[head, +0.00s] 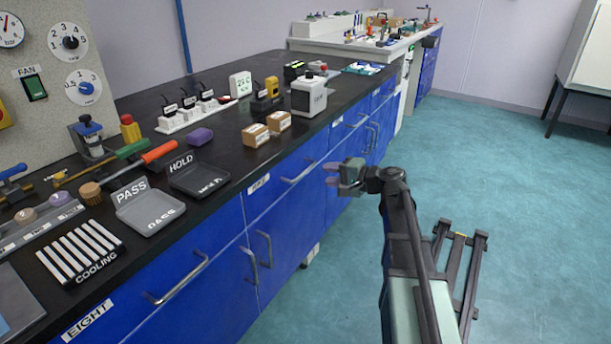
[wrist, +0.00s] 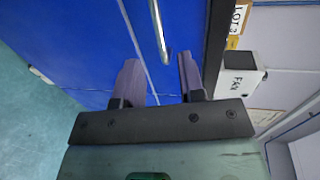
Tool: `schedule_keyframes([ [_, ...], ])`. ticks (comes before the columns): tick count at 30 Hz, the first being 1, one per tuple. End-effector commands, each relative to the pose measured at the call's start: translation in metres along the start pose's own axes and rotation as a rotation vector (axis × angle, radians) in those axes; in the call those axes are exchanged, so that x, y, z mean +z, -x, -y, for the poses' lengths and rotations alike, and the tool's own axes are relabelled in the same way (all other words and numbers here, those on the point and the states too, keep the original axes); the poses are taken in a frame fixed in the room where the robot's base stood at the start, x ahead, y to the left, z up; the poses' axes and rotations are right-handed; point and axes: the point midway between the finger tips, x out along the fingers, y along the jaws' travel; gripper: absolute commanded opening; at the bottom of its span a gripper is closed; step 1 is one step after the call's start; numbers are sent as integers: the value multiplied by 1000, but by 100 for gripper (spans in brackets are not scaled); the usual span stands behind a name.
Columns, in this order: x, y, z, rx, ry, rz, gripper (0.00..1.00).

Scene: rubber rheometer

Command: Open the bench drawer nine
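Drawer nine (head: 272,192) is a blue drawer front under the black worktop, with a small white label that seems to read NINE. Its grey bar handle (head: 298,172) shows in the head view, and the drawer looks shut. My gripper (head: 347,176) is out in front of the bench, to the right of this handle. In the wrist view my gripper (wrist: 158,75) has its two dark fingers spread with nothing between them. A metal bar handle (wrist: 159,30) on a blue front lies beyond the fingertips, apart from them. It is probably drawer nine's handle.
Drawer eight's handle (head: 180,278) is at the lower left, with upright door handles (head: 267,248) below the worktop. Another drawer handle (head: 357,120) is farther along. Trays, small boxes (head: 255,135) and a white device (head: 309,95) stand on the worktop.

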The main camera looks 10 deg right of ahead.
Motion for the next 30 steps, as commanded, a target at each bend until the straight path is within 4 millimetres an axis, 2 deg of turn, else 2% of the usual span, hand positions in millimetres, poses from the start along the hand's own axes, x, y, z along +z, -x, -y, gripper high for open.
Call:
schedule_keyframes([
  [1, -1, -13, -3, 0, 1, 3, 36],
  [6, -1, -55, -3, 1, 1, 4, 36],
  [12, 0, -85, -2, 1, 1, 2, 36],
  [21, 1, -88, -1, 2, 1, 1, 35],
  [28, 1, -88, -1, 2, 1, 1, 0],
  [30, 1, -88, -1, 2, 1, 1, 0],
])
